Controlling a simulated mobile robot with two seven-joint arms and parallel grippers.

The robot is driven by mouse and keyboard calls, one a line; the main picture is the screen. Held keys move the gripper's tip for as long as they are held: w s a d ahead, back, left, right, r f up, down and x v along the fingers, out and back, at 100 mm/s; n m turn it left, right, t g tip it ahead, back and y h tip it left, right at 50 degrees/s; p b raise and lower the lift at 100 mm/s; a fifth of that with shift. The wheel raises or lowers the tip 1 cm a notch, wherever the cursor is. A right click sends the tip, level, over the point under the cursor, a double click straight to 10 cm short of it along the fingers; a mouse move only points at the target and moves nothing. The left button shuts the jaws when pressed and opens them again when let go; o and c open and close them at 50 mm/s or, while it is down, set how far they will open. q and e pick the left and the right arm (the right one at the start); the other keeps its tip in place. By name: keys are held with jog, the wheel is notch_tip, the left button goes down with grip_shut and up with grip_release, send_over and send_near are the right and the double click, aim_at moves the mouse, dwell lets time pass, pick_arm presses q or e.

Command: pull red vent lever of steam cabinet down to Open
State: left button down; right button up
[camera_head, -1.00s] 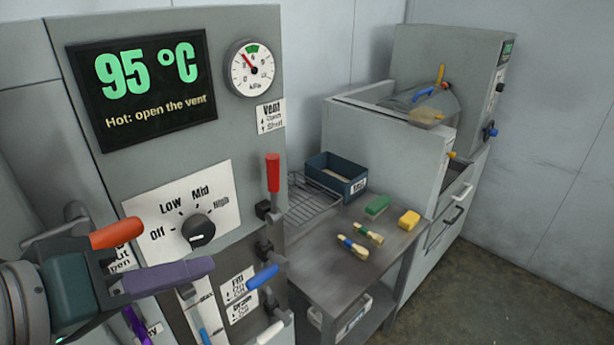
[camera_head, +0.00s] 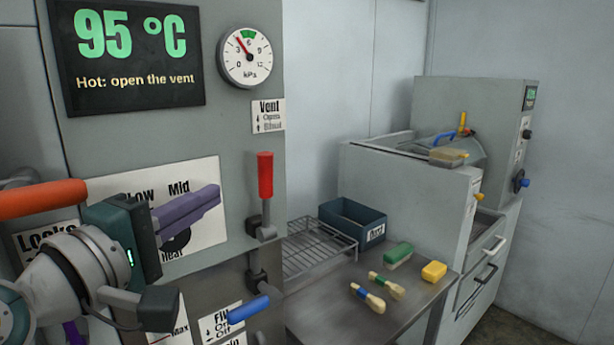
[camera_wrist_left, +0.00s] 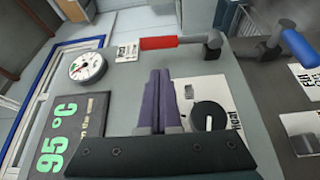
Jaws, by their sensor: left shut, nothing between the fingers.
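The red vent lever (camera_head: 265,175) stands upright on the right edge of the grey steam cabinet (camera_head: 235,175), below the Vent label (camera_head: 268,116). It also shows in the left wrist view (camera_wrist_left: 158,42), beyond my fingertips. My left gripper (camera_head: 216,194), with purple fingers, is shut and empty in front of the heat dial plate. It is left of the lever and apart from it. The closed fingers also show in the left wrist view (camera_wrist_left: 160,74). The cabinet display (camera_head: 130,55) reads 95 °C, "Hot: open the vent". My right gripper is not in view.
An orange handle (camera_head: 40,198) is at left, beside my left wrist. A blue lever (camera_head: 248,309) sticks out below the red one. The heat dial (camera_wrist_left: 208,116) lies close to my fingers. A metal table (camera_head: 325,310) with brushes and a bin stands right.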

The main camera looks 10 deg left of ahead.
aim_at(265, 196)
pick_arm(q)
jog(key=w+b, duration=0.1)
jog(key=w, duration=0.1)
jog(key=w+d+b, duration=0.1)
jog(key=w, duration=0.2)
jog(key=w+b, duration=0.1)
jog(key=w, duration=0.2)
jog(key=shift+w+d, duration=0.2)
jog(key=shift+d, duration=0.1)
jog(key=shift+w+d+r+b, duration=0.15)
jog(key=shift+w+b, duration=0.25)
jog(key=shift+w, duration=0.3)
jog(key=shift+s+d+f+m+t+b, duration=0.3)
jog(key=shift+s+d+m+b, duration=0.25)
jog(key=shift+m+b, duration=0.45)
jog(key=s+d+f+m+t+h+b, duration=0.2)
jog(key=s+d+f+m+h+b, duration=0.2)
jog(key=m+b, duration=0.9)
jog(key=shift+s+d+h+b, duration=0.25)
jog(key=shift+d+h+b, duration=0.65)
jog(key=shift+h, duration=0.5)
jog(key=shift+d+f, duration=0.15)
jog(key=shift+f, duration=0.2)
